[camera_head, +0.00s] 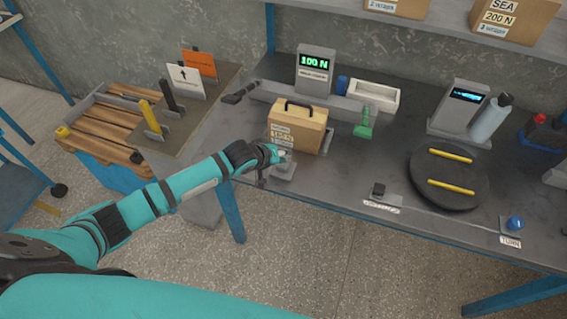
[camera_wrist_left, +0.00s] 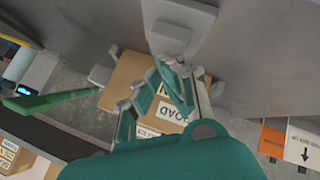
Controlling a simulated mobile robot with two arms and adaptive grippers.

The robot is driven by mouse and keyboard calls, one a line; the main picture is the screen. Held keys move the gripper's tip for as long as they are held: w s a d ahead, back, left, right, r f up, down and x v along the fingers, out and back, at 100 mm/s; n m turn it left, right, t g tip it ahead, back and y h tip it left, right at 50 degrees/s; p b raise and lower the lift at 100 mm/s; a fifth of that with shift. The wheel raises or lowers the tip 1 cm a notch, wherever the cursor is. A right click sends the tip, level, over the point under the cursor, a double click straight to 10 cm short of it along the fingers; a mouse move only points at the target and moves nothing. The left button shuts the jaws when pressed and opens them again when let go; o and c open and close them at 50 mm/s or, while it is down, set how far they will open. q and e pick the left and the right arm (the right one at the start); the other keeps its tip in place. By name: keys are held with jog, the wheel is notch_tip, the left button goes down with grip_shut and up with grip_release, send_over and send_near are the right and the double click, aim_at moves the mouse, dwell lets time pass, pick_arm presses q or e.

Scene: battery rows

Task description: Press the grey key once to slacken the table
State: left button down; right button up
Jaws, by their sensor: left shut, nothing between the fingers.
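The label's writing is too small to read. My left gripper (camera_head: 283,157) is at the front of the bench, beside the tan case, well left of the key. Its fingers are shut and empty; they also show in the wrist view (camera_wrist_left: 165,85). A light grey block (camera_head: 284,171) is just below the fingertips; whether they touch it I cannot tell. My right gripper is not in view.
A tan case (camera_head: 312,129) with a dark handle stands just behind my left gripper. A green lever (camera_head: 365,123) is right of it. The bench between case and key looks clear.

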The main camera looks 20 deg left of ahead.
pick_arm(q)
jog(key=shift+f+b, duration=0.5)
jog(key=shift+f, duration=0.45)
dwell(1.1)
jog(key=shift+r+p, duration=1.4)
notch_tip(320, 180, up, 5)
jog(key=p, duration=0.5)
dwell(0.3)
